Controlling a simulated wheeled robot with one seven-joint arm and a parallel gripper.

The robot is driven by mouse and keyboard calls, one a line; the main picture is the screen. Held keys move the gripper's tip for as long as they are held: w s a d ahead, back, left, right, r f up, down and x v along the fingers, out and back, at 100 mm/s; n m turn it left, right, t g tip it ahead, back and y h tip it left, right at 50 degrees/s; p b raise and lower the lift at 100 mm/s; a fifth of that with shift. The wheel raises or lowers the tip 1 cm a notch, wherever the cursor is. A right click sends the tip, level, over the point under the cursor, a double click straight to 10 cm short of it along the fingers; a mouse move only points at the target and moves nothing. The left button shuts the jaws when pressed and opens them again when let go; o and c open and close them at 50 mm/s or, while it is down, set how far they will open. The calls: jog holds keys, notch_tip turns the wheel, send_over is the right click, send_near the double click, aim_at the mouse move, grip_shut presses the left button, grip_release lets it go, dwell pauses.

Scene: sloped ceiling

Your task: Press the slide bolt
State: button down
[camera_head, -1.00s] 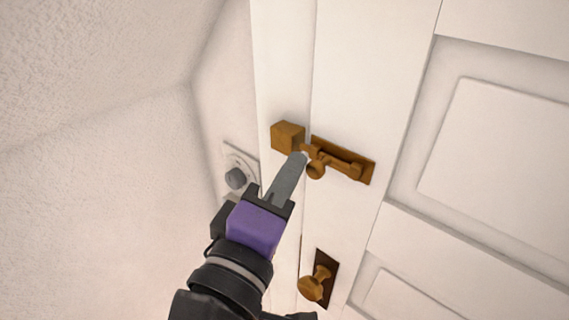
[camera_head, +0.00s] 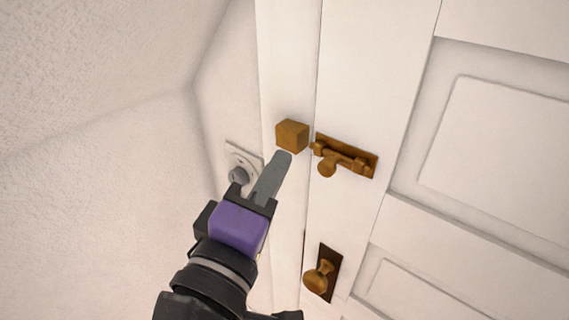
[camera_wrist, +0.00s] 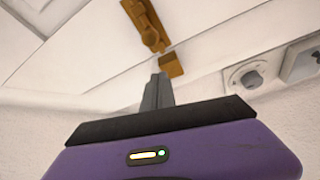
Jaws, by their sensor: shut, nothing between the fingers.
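The brass slide bolt (camera_head: 346,157) is mounted on the white door, with its round knob (camera_head: 327,167) sticking out near its left end. The square brass keeper block (camera_head: 292,136) sits on the frame to its left. A small gap shows between the bolt's end and the block. My gripper (camera_head: 283,157) is shut and empty, its tip just below the keeper block in the head view and left of the bolt knob. In the wrist view the closed fingertips (camera_wrist: 160,78) are close to the keeper block (camera_wrist: 172,66), with the bolt (camera_wrist: 146,22) beyond; contact cannot be told.
A brass door knob (camera_head: 320,276) on a dark plate is below the bolt. A white wall fitting with a grey dial (camera_head: 238,174) is left of my gripper. The textured wall is close on the left. The paneled door (camera_head: 490,160) is clear to the right.

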jog(key=b+v, duration=0.1)
jog(key=v, duration=0.5)
jog(key=shift+s+a, duration=0.3)
jog(key=shift+a, duration=0.15)
